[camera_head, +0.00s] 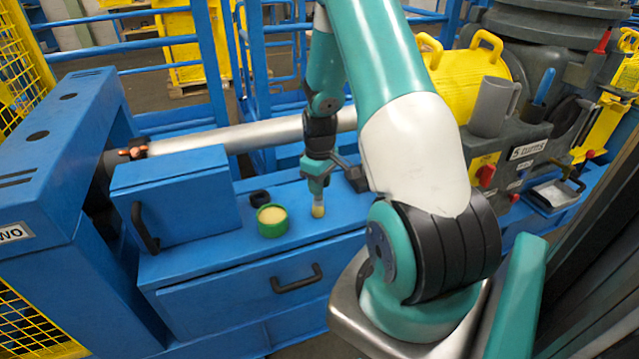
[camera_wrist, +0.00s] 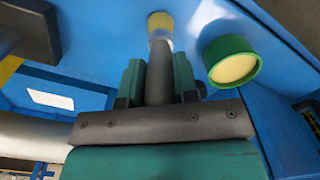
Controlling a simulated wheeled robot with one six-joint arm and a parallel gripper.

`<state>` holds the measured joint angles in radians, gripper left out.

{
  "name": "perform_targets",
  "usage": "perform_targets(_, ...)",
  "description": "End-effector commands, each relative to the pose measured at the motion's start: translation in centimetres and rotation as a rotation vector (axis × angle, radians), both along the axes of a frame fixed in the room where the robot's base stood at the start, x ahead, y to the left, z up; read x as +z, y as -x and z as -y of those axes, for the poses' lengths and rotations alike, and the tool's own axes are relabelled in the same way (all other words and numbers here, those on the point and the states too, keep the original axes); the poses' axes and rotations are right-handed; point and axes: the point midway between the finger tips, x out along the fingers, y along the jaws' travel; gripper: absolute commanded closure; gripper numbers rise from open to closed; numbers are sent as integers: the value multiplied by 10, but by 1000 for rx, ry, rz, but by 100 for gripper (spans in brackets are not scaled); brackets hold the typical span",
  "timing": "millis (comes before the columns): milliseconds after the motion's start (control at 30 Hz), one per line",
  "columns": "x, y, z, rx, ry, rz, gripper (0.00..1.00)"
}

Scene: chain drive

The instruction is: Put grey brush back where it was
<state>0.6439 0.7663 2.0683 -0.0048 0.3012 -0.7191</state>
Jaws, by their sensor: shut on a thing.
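My gripper (camera_head: 317,178) is shut on the grey brush (camera_head: 318,204) and holds it upright, bristles down, over the blue bench top. The pale yellow bristles are close to the top; I cannot tell whether they touch it. In the wrist view the grey handle (camera_wrist: 159,72) sits between the fingers of my gripper (camera_wrist: 158,82), with the yellow bristle end beyond them. A green tin (camera_head: 272,222) with pale yellow contents stands on the bench just left of the brush. It also shows in the wrist view (camera_wrist: 232,65), to the right of the brush.
A small dark part (camera_head: 260,197) lies behind the tin. A blue box with a handle (camera_head: 175,195) stands at left, and a silver shaft (camera_head: 235,136) runs behind. At right are a grey jug (camera_head: 493,106), a blue-handled tool (camera_head: 544,88) and a shallow tray (camera_head: 556,194).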

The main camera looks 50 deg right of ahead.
Motion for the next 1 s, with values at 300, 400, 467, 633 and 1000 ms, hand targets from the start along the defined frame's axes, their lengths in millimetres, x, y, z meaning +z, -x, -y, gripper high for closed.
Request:
perform_targets(300, -3, 0, 0, 0, 0, -1, 47)
perform_targets(400, -3, 0, 0, 0, 0, -1, 47)
perform_targets(467, -3, 0, 0, 0, -1, -1, 47)
perform_targets(633, 3, 0, 0, 0, 0, 0, 47)
perform_targets(1000, 73, 0, 1, 0, 3, 4, 47)
